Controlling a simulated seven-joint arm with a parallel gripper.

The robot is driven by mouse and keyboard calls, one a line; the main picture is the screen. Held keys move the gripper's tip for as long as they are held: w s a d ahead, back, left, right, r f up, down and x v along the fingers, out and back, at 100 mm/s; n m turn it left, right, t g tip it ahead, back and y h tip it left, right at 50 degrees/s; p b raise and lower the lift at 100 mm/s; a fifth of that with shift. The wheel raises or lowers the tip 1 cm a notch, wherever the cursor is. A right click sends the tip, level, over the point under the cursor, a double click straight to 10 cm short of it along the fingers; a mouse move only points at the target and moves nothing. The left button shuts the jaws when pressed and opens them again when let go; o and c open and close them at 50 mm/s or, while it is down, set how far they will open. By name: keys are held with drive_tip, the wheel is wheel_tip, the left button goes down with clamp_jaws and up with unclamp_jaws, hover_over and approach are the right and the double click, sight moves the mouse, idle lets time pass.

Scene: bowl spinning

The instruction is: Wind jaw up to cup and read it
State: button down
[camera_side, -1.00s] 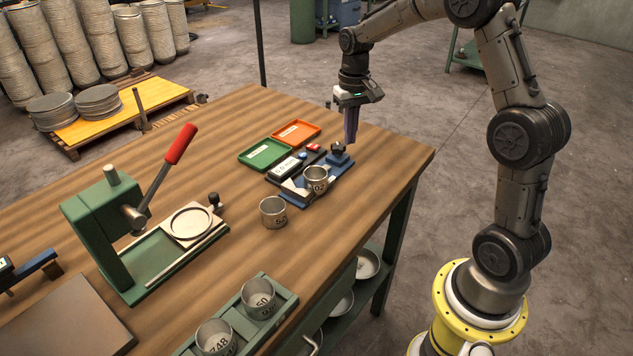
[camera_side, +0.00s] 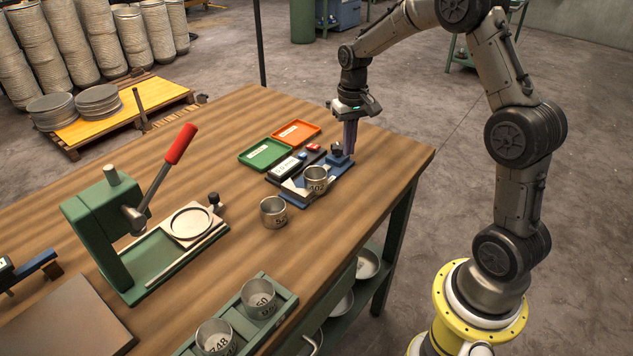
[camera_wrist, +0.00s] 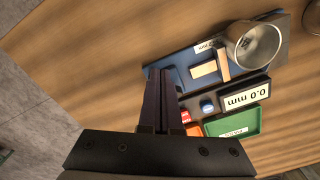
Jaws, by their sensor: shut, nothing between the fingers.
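A metal cup (camera_side: 316,181) with a number on its side stands on the blue measuring gauge (camera_side: 300,193), against a pale block. In the wrist view the cup (camera_wrist: 256,44) lies at the upper right, beside a pale jaw block (camera_wrist: 204,69). The gauge's display (camera_wrist: 246,95) reads 0.0 mm, upside down in that view. My gripper (camera_side: 349,152) is shut with nothing in it. Its fingers point down at the knob end of the gauge, and they partly hide the knob (camera_side: 337,151). I cannot tell whether they touch it.
A green tray (camera_side: 265,154) and an orange tray (camera_side: 296,132) lie behind the gauge. Another cup (camera_side: 273,213) stands in front of it. A green press (camera_side: 105,240) with a red-handled lever stands left. A green rack (camera_side: 284,307) holds numbered cups at the front.

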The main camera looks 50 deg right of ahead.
drive_tip(key=shift+w, duration=0.25)
idle(0.3)
drive_tip(key=shift+w+a, duration=0.3)
drive_tip(key=shift+a, duration=0.45)
drive_tip(key=shift+w+a, duration=0.3)
drive_tip(key=shift+w, duration=0.05)
idle(0.4)
drive_tip(key=shift+a, duration=0.1)
drive_tip(key=shift+s+a, duration=0.25)
wheel_tip(320, 180, up, 6)
idle(0.6)
